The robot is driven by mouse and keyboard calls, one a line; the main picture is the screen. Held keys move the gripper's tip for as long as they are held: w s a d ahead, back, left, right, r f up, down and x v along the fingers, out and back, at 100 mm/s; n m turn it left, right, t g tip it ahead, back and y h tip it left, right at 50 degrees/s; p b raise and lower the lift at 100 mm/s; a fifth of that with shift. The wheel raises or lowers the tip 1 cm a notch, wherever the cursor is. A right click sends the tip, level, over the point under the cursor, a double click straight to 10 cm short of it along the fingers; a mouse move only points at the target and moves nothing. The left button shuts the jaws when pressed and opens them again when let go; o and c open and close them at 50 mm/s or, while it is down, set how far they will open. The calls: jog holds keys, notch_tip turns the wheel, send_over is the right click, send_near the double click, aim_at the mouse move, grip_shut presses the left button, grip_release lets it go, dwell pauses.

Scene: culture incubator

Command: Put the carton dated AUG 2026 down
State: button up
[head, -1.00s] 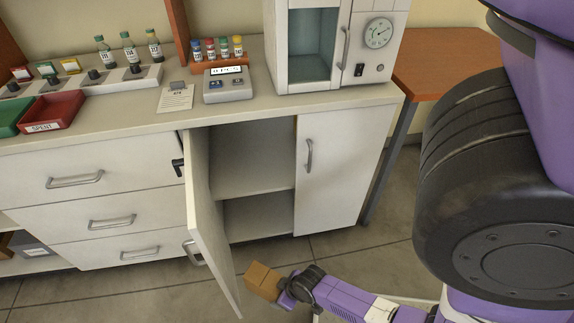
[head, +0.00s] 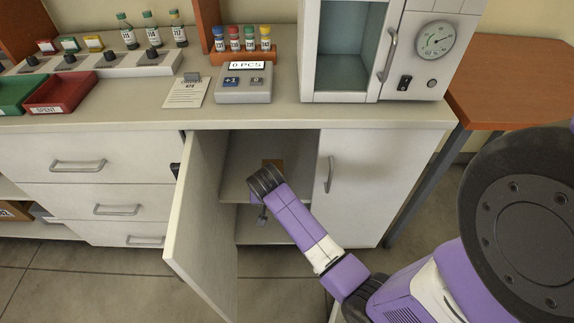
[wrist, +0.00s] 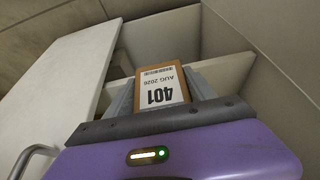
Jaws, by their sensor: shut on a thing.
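The brown carton (wrist: 163,88) has a white label that reads 401 and AUG 2026, upside down in the wrist view. My gripper (wrist: 160,95) is shut on it, with a grey finger at each side. My arm hides most of the carton and the fingers there. I cannot tell whether the carton touches the shelf (head: 232,190).
The open cupboard door (head: 200,225) stands close on the left of my arm. The closed right door (head: 365,185) is on the right. The counter (head: 400,115) above holds a counting device (head: 245,85), a glass-fronted incubator (head: 340,60) and a red tray (head: 60,93).

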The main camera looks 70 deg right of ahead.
jog(key=w+d+b, duration=0.1)
jog(key=w+d, duration=0.1)
jog(key=d, duration=0.2)
jog(key=w+d, duration=0.1)
jog(key=d, duration=0.4)
jog(key=w+d+b, duration=0.1)
jog(key=w+d, duration=0.1)
jog(key=d, duration=0.2)
jog(key=shift+w+d+f+b, duration=0.1)
jog(key=shift+w+d+b, duration=0.2)
jog(key=shift+w+b, duration=0.05)
jog(key=shift+f+b, duration=0.55)
jog(key=shift+f, duration=1.15)
jog(key=shift+f, duration=0.1)
jog(key=o, duration=1.6)
